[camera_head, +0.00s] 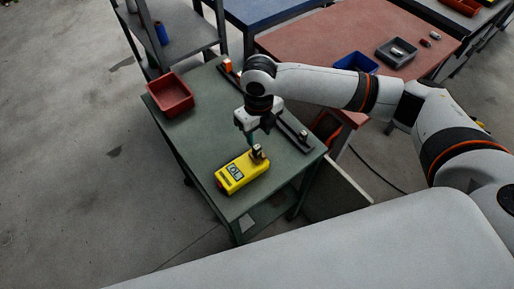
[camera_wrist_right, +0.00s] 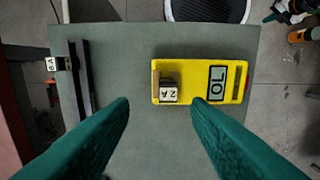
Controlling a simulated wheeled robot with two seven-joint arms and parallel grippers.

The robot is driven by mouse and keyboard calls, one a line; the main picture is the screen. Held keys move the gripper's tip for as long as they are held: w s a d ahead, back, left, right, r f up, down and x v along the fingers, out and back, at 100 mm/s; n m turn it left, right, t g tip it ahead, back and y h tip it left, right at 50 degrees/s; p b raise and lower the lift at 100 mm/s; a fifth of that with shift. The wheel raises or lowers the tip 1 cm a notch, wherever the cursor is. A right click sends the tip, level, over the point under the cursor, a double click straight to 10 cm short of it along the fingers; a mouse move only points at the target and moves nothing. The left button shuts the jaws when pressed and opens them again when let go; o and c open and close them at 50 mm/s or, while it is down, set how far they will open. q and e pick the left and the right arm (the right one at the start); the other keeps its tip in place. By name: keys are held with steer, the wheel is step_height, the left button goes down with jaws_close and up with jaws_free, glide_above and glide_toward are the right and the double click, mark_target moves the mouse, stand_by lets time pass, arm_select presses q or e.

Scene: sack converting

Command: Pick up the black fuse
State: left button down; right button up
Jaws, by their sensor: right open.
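A small dark block with a tan part and a white face marked "2A" (camera_wrist_right: 168,92) sits on one end of a yellow meter (camera_wrist_right: 212,82); this block (camera_head: 258,153) and the meter (camera_head: 238,174) also show in the head view. A second small dark block with a white marked face (camera_wrist_right: 52,64) sits beside a black rail (camera_wrist_right: 82,80); it also shows in the head view (camera_head: 303,136). I cannot tell which one is the black fuse. My right gripper (camera_wrist_right: 161,104) is open and empty, its teal fingertips above the table close to the "2A" block. My left gripper is out of view.
The green table (camera_head: 200,135) also carries a red bin (camera_head: 171,95) at its far left and an orange block (camera_head: 226,65) near the rail's far end. A reddish table (camera_head: 320,42) with a blue bin (camera_head: 356,63) stands behind.

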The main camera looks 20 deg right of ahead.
mark_target(257, 147)
steer(key=shift+f, duration=0.9)
steer(key=f, duration=0.1)
steer(key=f+p, duration=0.1)
steer(key=f, duration=0.3)
steer(key=shift+s+a+p, duration=0.35)
steer(key=shift+p, duration=0.05)
steer(key=shift+f, duration=0.2)
jaws_close()
